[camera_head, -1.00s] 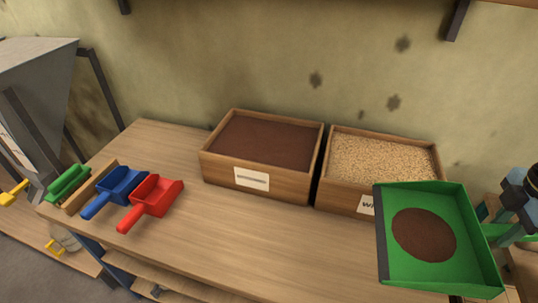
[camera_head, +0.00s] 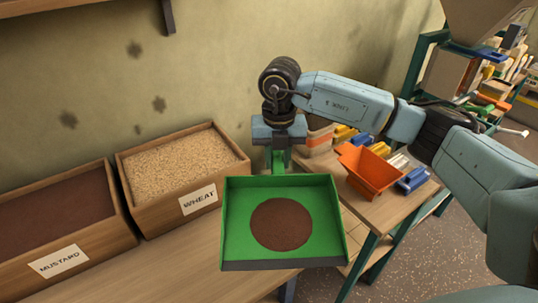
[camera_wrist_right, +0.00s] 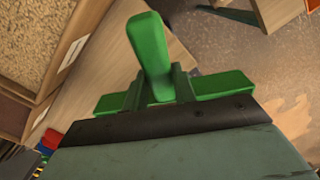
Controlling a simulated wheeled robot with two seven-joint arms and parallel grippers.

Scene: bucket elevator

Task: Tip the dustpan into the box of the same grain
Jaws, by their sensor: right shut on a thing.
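A green dustpan (camera_head: 235,230) with a round patch of dark brown grain (camera_head: 281,224) in it is held level in front of the table's right end. My right gripper (camera_head: 280,150) is shut on its green handle, which also shows in the right wrist view (camera_wrist_right: 150,45). The box labelled MUSTARD (camera_head: 70,257) holds dark brown grain at the far left. The box labelled WHEAT (camera_head: 190,211) holds pale tan grain beside it, to the left of the dustpan. My left gripper is not in view.
An orange bucket (camera_head: 370,172) and several blue and yellow pieces lie on a stand (camera_head: 405,200) to the right, behind the dustpan. A wooden shelf (camera_head: 70,18) hangs on the wall above the boxes.

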